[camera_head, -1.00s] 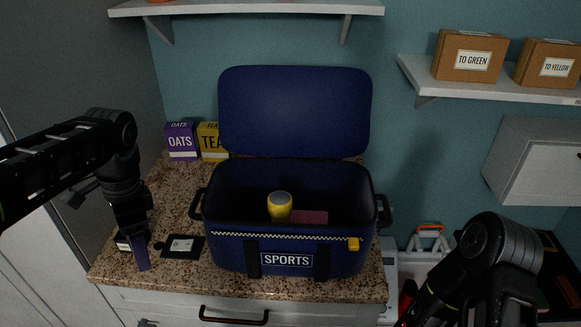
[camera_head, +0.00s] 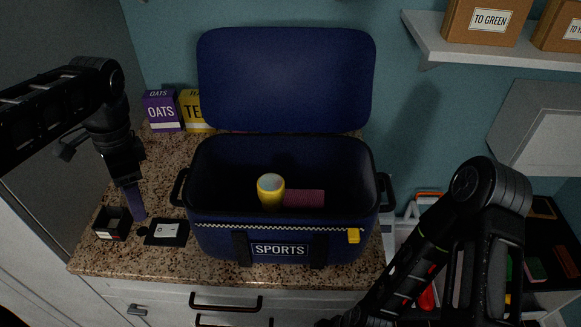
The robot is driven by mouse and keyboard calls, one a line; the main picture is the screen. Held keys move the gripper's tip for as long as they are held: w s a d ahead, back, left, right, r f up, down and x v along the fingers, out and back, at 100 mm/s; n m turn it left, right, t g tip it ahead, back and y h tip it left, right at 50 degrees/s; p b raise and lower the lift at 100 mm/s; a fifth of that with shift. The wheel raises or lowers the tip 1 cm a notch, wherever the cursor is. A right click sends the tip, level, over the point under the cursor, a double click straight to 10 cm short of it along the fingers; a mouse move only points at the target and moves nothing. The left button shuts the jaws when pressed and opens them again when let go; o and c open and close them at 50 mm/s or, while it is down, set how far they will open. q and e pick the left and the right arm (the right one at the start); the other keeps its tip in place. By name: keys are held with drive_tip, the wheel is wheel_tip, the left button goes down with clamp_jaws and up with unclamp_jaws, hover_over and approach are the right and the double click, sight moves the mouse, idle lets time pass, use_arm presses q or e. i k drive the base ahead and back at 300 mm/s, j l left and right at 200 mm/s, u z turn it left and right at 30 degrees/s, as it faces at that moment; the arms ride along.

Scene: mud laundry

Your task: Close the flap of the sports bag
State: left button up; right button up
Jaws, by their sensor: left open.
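The blue sports bag (camera_head: 215,240) stands on the granite counter with its "SPORTS" label facing me. Its flap (camera_head: 287,80) is open and stands upright at the back. Inside lie a yellow cylinder with a pale top (camera_head: 270,190) and a dark red block (camera_head: 303,198). A yellow zip pull (camera_head: 353,236) sits at the front right of the rim. My left gripper (camera_head: 136,205) is open, pointing down over the counter left of the bag, apart from it. My right arm comes in at the lower right; its gripper is not clearly visible.
A purple oats box (camera_head: 162,111) and a yellow tea box (camera_head: 194,110) stand behind the bag's left side. A small black box (camera_head: 112,224) and a black card (camera_head: 167,232) lie at the counter's left. A shelf (camera_head: 480,50) with cartons hangs at upper right.

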sight(266, 79)
drive_tip(key=k, duration=1)
